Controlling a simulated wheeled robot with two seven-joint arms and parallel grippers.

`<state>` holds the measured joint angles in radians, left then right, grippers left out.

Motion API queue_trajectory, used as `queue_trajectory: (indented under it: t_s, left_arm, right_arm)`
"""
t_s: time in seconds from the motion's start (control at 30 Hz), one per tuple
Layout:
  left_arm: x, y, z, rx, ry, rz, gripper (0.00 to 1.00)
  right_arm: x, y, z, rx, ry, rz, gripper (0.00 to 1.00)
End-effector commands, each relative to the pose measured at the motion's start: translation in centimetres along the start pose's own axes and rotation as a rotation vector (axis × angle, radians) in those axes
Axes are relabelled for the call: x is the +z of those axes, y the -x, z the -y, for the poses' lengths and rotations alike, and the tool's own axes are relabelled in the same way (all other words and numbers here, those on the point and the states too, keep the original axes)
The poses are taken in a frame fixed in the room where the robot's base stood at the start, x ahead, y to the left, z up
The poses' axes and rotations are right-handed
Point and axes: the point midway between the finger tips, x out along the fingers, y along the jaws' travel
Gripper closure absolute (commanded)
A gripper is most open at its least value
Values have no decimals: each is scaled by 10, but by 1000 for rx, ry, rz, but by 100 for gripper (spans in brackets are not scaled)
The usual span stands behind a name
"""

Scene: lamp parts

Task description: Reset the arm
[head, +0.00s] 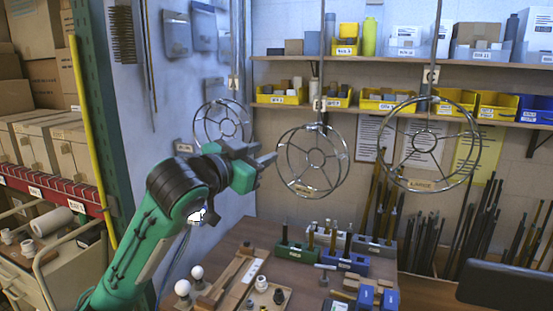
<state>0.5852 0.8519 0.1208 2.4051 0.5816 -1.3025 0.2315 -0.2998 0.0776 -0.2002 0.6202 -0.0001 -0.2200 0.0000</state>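My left arm, green and black, rises from the lower left. Its grey gripper (266,158) is in the air above the workbench, pointing right. It appears just left of the middle wire ring frame (313,187); I cannot tell whether they touch. Its fingers are seen edge-on, so their opening is unclear, and I see no object in them. Another ring frame (222,124) hangs behind it to the left, and a larger one (424,185) hangs at the right. My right gripper is not in view.
The workbench (240,232) holds white bulbs (183,287), a wooden fixture (236,274) and coloured blocks with upright rods (345,262). Shelves with yellow bins (281,96) line the back wall. Boxes and a green post (91,110) stand left. A dark flat panel (505,285) is at lower right.

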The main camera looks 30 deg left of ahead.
Motion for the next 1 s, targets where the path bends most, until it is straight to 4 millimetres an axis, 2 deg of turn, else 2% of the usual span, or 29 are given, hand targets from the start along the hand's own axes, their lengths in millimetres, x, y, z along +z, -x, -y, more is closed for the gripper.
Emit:
queue_trajectory:
  t_s: [0.1,0.27,0.53,0.63,0.77,0.9,1.0]
  left_arm:
    - [2,20,-1,-1,-4,-3,70]
    - [1,35,0,0,-1,-1,70]
    - [0,38,-1,1,0,2,70]
    - [12,33,-6,9,5,25,70]
    - [58,19,-27,35,21,115,70]
    - [132,9,-63,74,43,262,70]
    - [186,11,-91,101,58,370,70]
  right_arm:
    - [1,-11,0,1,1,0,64]
    - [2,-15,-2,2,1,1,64]
    - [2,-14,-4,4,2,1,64]
    - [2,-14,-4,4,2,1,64]
    - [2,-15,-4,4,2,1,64]
    - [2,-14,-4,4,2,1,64]
    - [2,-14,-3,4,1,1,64]
